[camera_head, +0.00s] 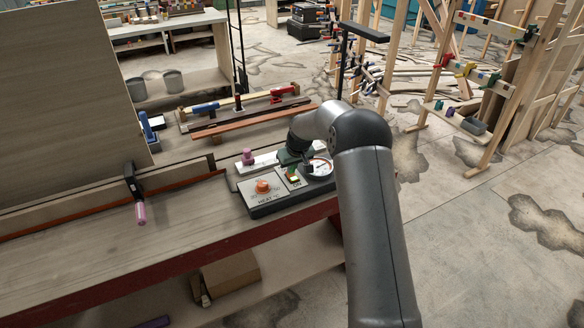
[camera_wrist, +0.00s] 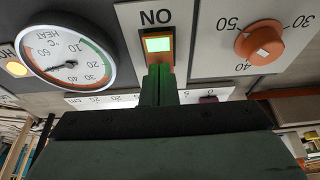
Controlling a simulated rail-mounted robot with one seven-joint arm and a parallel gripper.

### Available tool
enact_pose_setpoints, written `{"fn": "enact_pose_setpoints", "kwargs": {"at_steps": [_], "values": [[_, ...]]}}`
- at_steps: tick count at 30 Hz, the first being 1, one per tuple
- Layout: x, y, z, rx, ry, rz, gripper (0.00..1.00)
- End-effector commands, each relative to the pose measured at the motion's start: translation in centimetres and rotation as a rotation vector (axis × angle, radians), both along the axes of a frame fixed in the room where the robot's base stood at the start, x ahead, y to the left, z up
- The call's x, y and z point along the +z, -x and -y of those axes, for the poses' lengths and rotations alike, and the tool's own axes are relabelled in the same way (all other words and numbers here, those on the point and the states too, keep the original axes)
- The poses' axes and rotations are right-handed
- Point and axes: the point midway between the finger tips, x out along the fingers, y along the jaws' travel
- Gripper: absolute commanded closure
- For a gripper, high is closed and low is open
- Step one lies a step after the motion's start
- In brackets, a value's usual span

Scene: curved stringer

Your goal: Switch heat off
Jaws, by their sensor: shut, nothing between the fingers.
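The control panel (camera_head: 262,209) sits on the workbench edge in the head view. In the wrist view its switch (camera_wrist: 158,44) is lit green in an orange-brown frame, with the label ON upside down beside it. The round HEAT °C gauge (camera_wrist: 68,52) is left of the switch, and an orange knob (camera_wrist: 259,45) with a numbered scale is right. An orange lamp (camera_wrist: 17,69) glows at far left.
A pink knob (camera_head: 248,156) on a pale plate stands behind the panel. A clamp with a pink handle (camera_head: 136,192) is on the bench to the left. Clamped wooden strips (camera_head: 240,122) lie behind. The bench top (camera_head: 170,225) left of the panel is clear.

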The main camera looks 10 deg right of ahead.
Motion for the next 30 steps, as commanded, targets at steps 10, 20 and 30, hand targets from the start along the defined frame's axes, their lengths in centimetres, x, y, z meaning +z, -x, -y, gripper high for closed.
{"fn": "enact_pose_setpoints", "kwargs": {"at_steps": [10, 20, 30], "values": [[-0.5, -0.1, 0.0, 0.000, 0.000, -0.002, 1.00], [-0.6, 1.2, 0.3, 0.000, 0.000, -0.005, 1.00], [-0.5, 1.5, 0.4, 0.000, 0.001, -0.006, 1.00]]}}
